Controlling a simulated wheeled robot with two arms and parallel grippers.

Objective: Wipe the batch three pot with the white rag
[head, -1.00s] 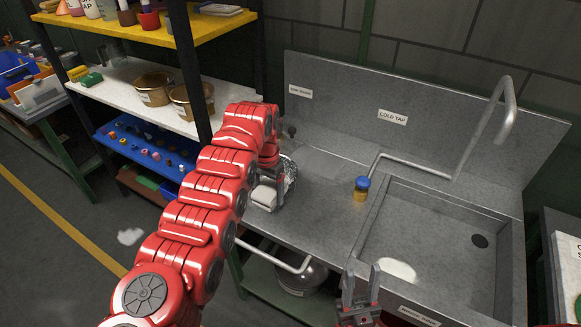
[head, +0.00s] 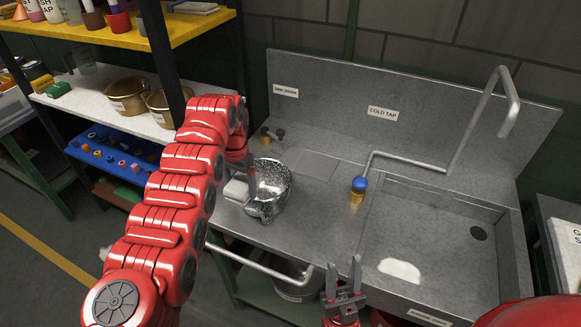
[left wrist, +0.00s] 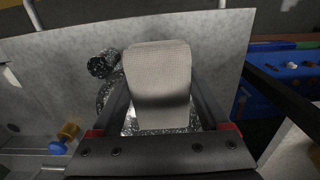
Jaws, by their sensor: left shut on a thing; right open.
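A speckled grey metal pot (head: 272,188) stands on the steel counter left of the sink; I cannot read a label on it. My left gripper (head: 244,178) is shut on the white rag (head: 236,191), just left of the pot. In the left wrist view the rag (left wrist: 158,72) sits between the fingers as a thick pale block, with the pot (left wrist: 106,66) partly hidden behind it. I cannot tell whether rag and pot touch. My right gripper (head: 343,282) is open and empty, in front of the counter near the sink.
The sink basin (head: 430,245) is at the right, with a bent tap pipe (head: 410,166) and blue-topped valve (head: 359,188) beside it. Two brass pots (head: 124,95) stand on the shelf at left. Another pot (head: 293,280) is under the counter.

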